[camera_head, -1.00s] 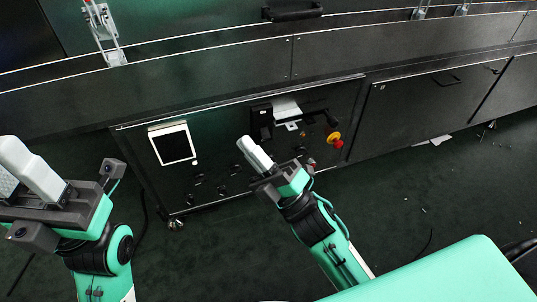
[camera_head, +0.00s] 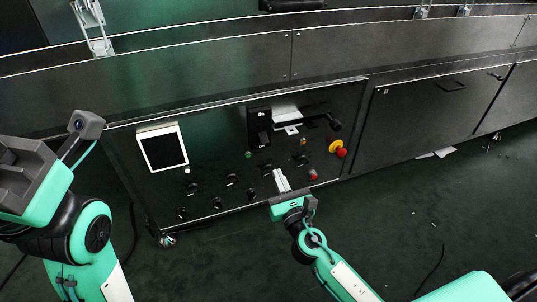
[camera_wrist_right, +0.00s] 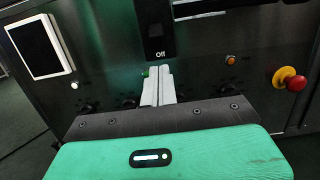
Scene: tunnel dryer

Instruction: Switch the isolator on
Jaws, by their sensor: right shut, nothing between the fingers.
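A black switch box (camera_head: 259,127), which looks like the isolator, is on the upper middle of the dark control panel. In the right wrist view its black face (camera_wrist_right: 155,28) bears the word "Off". My right gripper (camera_head: 281,180) is shut with nothing between its pale fingers. It is below the box in the head view, apart from it in the picture. In the right wrist view the fingertips (camera_wrist_right: 158,72) point up just under the "Off" label; the gap in depth is hard to judge. My left gripper (camera_head: 25,178) is at the left edge, its fingers not clearly visible.
The panel also carries a white-framed screen (camera_head: 163,148), several black knobs, a red button (camera_head: 313,174), a red emergency stop (camera_head: 341,152) on yellow, and a black crank-like handle (camera_head: 334,122). A metal plate (camera_head: 287,113) is beside the box. Dark floor lies open in front.

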